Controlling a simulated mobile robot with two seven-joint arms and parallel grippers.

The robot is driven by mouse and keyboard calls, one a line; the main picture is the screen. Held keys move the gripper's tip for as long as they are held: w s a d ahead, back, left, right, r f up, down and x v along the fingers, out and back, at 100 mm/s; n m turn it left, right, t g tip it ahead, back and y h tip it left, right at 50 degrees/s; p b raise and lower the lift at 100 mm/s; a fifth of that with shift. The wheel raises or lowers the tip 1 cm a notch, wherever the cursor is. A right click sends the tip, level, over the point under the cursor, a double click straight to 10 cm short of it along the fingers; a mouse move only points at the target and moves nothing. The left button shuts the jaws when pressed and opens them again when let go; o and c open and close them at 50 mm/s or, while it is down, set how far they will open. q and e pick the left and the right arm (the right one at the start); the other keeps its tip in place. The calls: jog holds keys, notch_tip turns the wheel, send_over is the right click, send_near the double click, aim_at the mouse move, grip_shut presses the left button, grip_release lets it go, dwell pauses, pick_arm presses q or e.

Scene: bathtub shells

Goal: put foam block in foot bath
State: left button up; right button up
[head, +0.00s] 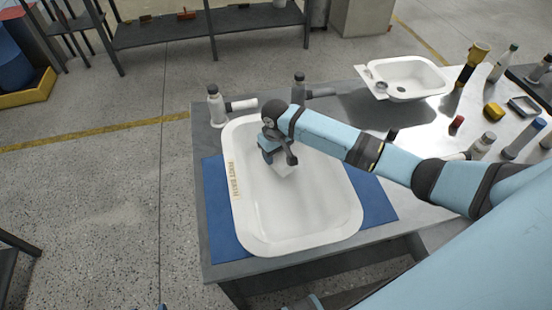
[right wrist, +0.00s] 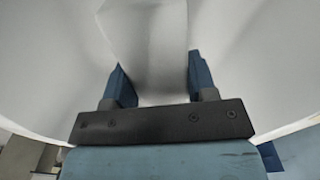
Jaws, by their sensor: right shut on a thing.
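The foot bath (head: 258,215) is a white oval-cornered tub with lettering on its left rim, lying on a blue mat (head: 222,225) on the metal table. My right gripper (head: 281,160) is over the far part of the tub, inside its rim outline, pointing down. It is shut on a white foam block (head: 285,171). In the right wrist view the pale block (right wrist: 150,45) sits between the two blue fingers (right wrist: 158,75), with the tub's white inside around it. I cannot tell whether the block touches the tub floor. My left gripper is not in view.
A smaller white basin (head: 435,80) stands at the back right. Bottles, a yellow block (head: 493,112) and a yellow-black torch-like object (head: 472,62) stand at the right. The tub's near half is empty.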

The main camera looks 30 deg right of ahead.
aim_at(276, 160)
jog(key=shift+f, duration=1.5)
jog(key=o, duration=0.9)
jog(key=shift+f, duration=0.1)
notch_tip(276, 160, up, 12)
jog(key=shift+r, duration=0.15)
